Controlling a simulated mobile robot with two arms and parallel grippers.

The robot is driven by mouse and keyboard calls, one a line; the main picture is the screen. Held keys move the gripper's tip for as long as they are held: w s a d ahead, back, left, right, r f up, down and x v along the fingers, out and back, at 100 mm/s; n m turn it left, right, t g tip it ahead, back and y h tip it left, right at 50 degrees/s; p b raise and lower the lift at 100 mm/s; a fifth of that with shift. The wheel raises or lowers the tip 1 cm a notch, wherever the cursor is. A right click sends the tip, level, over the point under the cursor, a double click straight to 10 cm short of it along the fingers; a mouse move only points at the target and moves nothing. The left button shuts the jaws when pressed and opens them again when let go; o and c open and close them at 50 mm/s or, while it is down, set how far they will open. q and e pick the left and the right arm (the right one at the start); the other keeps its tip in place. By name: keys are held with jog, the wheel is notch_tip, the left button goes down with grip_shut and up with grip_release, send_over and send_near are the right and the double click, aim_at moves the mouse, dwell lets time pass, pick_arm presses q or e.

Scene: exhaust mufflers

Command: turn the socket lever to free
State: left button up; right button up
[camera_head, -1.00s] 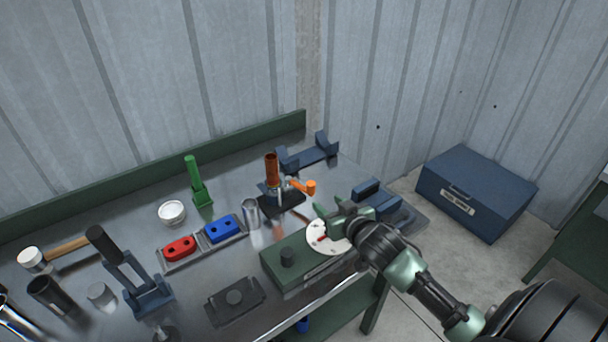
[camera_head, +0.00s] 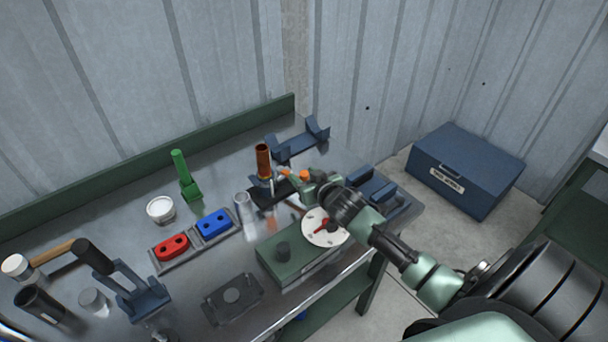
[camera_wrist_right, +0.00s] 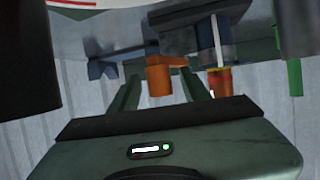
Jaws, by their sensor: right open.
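The socket stand (camera_head: 262,194) is a dark block on the bench with a copper-coloured tube (camera_head: 263,160) upright in it. Its orange lever (camera_head: 304,175) points right, toward my right gripper (camera_head: 302,185). In the right wrist view the orange lever (camera_wrist_right: 159,78) appears between the two green fingers of my open right gripper (camera_wrist_right: 160,82). I cannot tell whether a finger touches it. The tube's orange-red end (camera_wrist_right: 220,82) shows to the right of the fingers. My left gripper is not in view.
A green box with a white dial (camera_head: 325,228) stands just in front of my right gripper. Blue cradles (camera_head: 298,142) lie behind the stand. A metal cylinder (camera_head: 243,203), a green-handled tool (camera_head: 185,175) and a tray with red and blue blocks (camera_head: 194,240) are to the left.

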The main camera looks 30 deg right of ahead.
grip_shut()
dwell(1.5)
